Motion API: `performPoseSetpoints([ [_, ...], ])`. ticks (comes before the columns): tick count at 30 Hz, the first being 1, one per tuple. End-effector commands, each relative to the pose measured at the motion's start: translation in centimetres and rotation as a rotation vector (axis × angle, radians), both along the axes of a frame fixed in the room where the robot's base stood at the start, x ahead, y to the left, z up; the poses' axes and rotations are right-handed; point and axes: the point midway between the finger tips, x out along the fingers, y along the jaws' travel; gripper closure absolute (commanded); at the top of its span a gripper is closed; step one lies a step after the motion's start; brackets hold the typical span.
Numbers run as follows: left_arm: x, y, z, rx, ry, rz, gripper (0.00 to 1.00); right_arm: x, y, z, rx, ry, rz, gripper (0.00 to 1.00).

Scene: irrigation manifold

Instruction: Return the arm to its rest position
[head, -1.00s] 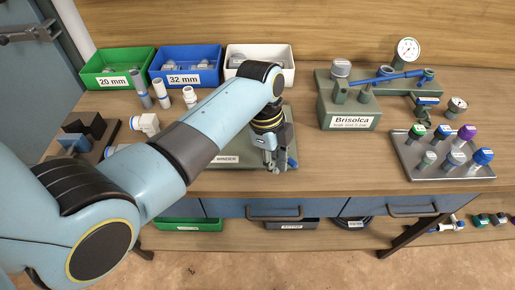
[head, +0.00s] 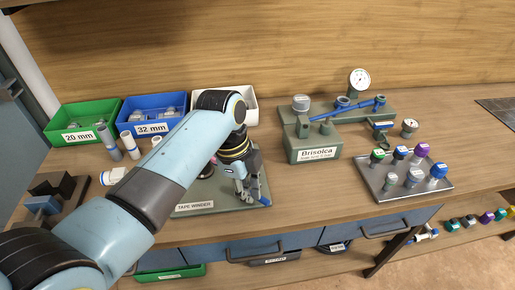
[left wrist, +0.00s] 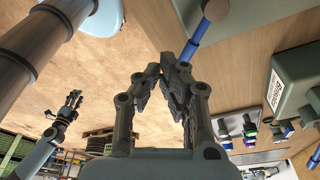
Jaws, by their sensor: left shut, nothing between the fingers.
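My left arm (head: 165,175) is light blue and dark grey and reaches in from the left in the head view. Its gripper (head: 250,194) points down over the right part of the green tape winder plate (head: 208,196). In the left wrist view the left gripper's fingertips (left wrist: 177,62) are together with nothing between them. A blue rod (left wrist: 197,38) with a grey end is close by there. My right gripper (left wrist: 68,106) shows small at the left of the left wrist view; its jaw state is unclear.
A green bin (head: 84,138), a blue bin (head: 150,127) and a white bin (head: 246,111) stand behind the arm. Bench space between winder and tray is clear.

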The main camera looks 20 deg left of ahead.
Motion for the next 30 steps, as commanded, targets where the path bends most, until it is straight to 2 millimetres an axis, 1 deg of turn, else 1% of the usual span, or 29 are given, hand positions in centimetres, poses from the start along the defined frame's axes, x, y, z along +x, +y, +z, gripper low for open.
performPoseSetpoints([
  [5, -0.3, 0.3, 0.0, 0.005, 0.000, 0.025, 1.00, 0.0, 0.0, 0.0, 0.000, 0.000, 0.000, 0.63],
  [8, -2.0, 1.6, 0.1, 0.029, -0.002, 0.148, 1.00, 0.0, 0.0, 0.0, 0.000, 0.000, 0.000, 0.63],
  [10, -4.1, 3.3, 0.7, 0.054, -0.010, 0.309, 1.00, 0.0, 0.0, 0.0, 0.000, 0.000, 0.000, 0.63],
  [11, -5.2, 4.0, 1.1, 0.066, -0.017, 0.391, 1.00, 0.0, 0.0, 0.0, 0.000, 0.000, 0.000, 0.63],
  [12, -6.7, 5.0, 1.7, 0.077, -0.027, 0.503, 1.00, 0.1, 0.0, 0.0, 0.000, -0.001, 0.000, 0.63],
  [15, -9.8, 6.8, 3.7, 0.090, -0.056, 0.745, 1.00, 0.1, 0.0, 0.0, 0.000, -0.002, 0.000, 0.63],
  [18, -12.1, 7.9, 5.6, 0.085, -0.082, 0.923, 1.00, 0.0, 0.0, 0.0, 0.000, 0.000, 0.000, 0.63],
  [24, -15.7, 9.1, 9.1, 0.056, -0.125, 1.188, 1.00, -0.2, 0.0, 0.0, 0.000, 0.002, 0.000, 0.63],
  [30, -18.4, 9.7, 12.3, 0.010, -0.158, 1.384, 1.00, 0.0, 0.0, 0.0, 0.000, 0.000, 0.000, 0.63],
])
